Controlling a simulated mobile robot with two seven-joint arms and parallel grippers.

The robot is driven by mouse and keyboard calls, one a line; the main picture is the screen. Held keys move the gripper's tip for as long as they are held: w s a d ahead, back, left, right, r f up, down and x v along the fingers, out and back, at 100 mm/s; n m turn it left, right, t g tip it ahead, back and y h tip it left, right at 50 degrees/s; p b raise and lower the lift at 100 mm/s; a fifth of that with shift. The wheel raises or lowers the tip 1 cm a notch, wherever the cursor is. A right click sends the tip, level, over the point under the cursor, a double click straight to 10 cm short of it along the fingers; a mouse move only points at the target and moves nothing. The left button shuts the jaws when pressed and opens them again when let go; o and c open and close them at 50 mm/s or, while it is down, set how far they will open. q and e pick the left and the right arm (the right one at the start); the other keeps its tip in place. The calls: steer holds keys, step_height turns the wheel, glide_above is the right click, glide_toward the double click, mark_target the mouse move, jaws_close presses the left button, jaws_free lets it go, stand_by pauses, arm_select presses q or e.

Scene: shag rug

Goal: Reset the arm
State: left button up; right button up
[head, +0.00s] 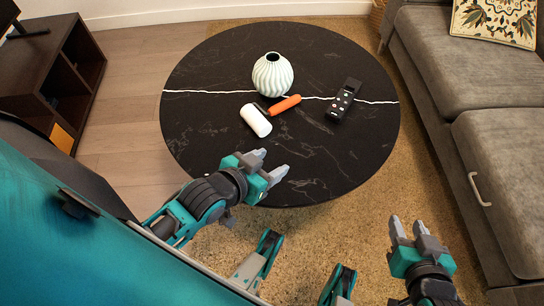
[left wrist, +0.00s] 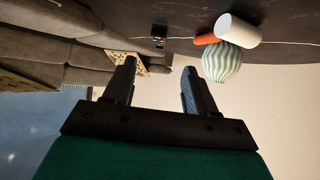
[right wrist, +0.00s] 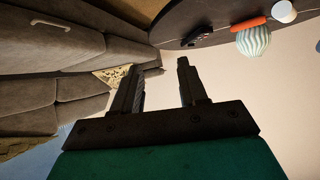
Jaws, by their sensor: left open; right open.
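My left gripper (head: 266,168) is open and empty above the front edge of the round black table. Its two fingers (left wrist: 158,88) stand apart with nothing between them in the left wrist view. My right gripper (head: 408,229) is open and empty in front of the sofa, to the right of the table's front. Its fingers (right wrist: 158,85) are also apart in the right wrist view. Both wrist views look upside down at the room.
The black table (head: 215,75) bears a pale ribbed vase (head: 272,76), a white cylinder (head: 256,120), an orange object (head: 285,104) and a black remote-like object (head: 344,100). A grey sofa (head: 500,150) stands right, a dark cabinet (head: 35,70) left. Rug (head: 310,240) shows between table and sofa.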

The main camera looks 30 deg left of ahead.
arm_select(q)
steer(key=shift+s+d, duration=0.25)
steer(key=shift+d, duration=0.45)
